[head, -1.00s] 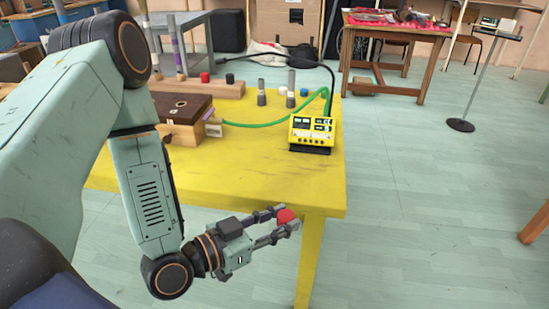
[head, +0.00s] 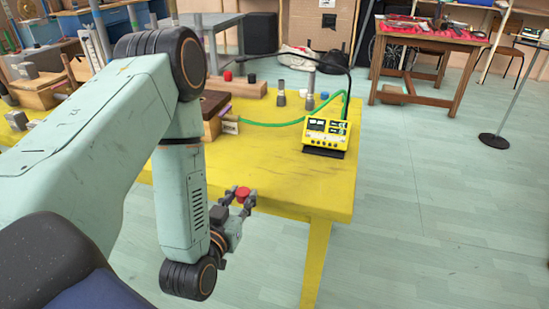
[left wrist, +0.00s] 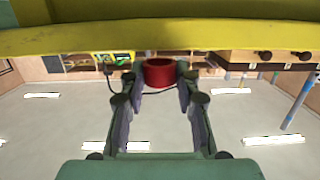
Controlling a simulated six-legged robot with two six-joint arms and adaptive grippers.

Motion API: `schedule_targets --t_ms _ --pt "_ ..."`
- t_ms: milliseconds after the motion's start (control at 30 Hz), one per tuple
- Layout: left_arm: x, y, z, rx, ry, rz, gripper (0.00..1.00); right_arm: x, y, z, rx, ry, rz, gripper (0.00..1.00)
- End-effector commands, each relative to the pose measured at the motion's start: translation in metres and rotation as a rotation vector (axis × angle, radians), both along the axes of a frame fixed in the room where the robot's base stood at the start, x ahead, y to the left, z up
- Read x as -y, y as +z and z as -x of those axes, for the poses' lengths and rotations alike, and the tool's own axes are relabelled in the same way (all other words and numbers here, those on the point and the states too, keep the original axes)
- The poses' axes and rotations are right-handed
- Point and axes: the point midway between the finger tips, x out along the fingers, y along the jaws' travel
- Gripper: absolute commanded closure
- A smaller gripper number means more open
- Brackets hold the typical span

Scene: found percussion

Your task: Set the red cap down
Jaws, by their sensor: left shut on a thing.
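The red cap (head: 243,193) is held between the fingertips of my left gripper (head: 241,196), near the front edge of the yellow table (head: 300,185). It also shows in the left wrist view as a short red cylinder (left wrist: 159,74) between the two fingers. I cannot tell how high the cap is above or beside the tabletop. My right gripper is not in view.
A yellow meter box (head: 325,137) with a green cable stands at the table's right. Grey posts (head: 281,95) and a wooden block with another red cap (head: 228,76) stand behind it. The tabletop between meter and front edge is clear.

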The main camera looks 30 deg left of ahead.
Motion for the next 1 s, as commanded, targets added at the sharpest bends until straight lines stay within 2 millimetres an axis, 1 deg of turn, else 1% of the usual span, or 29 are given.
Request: schedule_targets --t_ms 33,100,400,500,667,900,933,1000 --pt "-0.004 0.002 -0.013 0.009 0.002 -0.002 0.85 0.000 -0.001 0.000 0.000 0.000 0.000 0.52" --pt "-0.008 0.002 -0.029 0.009 0.002 -0.002 0.85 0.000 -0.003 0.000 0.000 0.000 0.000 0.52" --pt "-0.021 0.000 -0.094 0.006 0.000 -0.002 0.85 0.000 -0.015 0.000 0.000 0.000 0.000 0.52" --pt "-0.024 0.000 -0.107 0.003 0.000 -0.002 0.85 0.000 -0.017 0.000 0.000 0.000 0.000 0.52" --pt "-0.026 0.000 -0.118 0.002 0.000 -0.001 0.85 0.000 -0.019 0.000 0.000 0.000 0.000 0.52" --pt "-0.035 0.000 -0.153 0.002 -0.001 -0.003 0.85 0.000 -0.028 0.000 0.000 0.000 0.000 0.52" --pt "-0.035 0.000 -0.155 0.002 -0.001 -0.001 0.85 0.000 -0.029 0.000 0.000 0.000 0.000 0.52" --pt "-0.035 -0.003 -0.153 0.000 -0.001 -0.001 0.85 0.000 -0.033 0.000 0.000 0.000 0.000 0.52"
